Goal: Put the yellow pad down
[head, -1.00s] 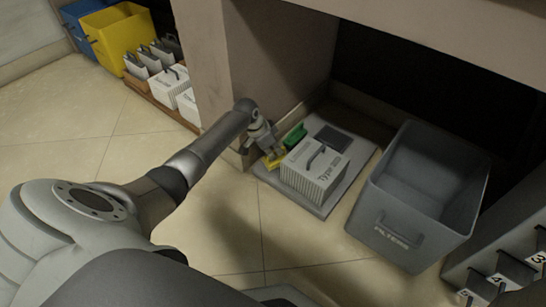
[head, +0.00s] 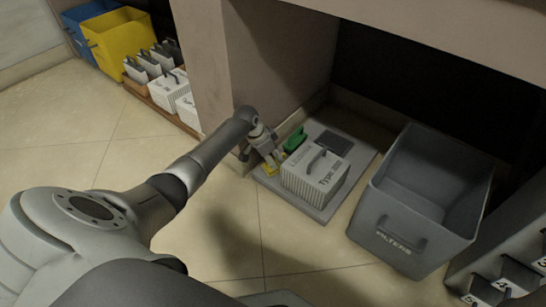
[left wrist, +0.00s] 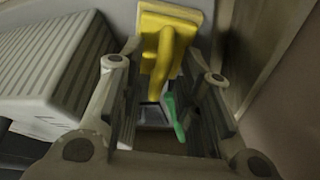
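The yellow pad (head: 271,171) with its upright handle is at the left corner of the grey board (head: 318,213), just below my left gripper (head: 272,160). In the left wrist view the yellow pad (left wrist: 168,45) is straight ahead, its handle between and beyond my fingertips (left wrist: 163,70). The fingers stand apart, with a gap on both sides of the handle. A green piece (head: 295,139) lies behind the pad; it also shows between the fingers in the left wrist view (left wrist: 175,118). My right gripper is not in view.
A white ribbed filter box (head: 314,173) stands on the board, right of the pad. A dark square (head: 333,143) is behind it. A grey bin marked FILTERS (head: 420,195) stands to the right. Open floor lies in front.

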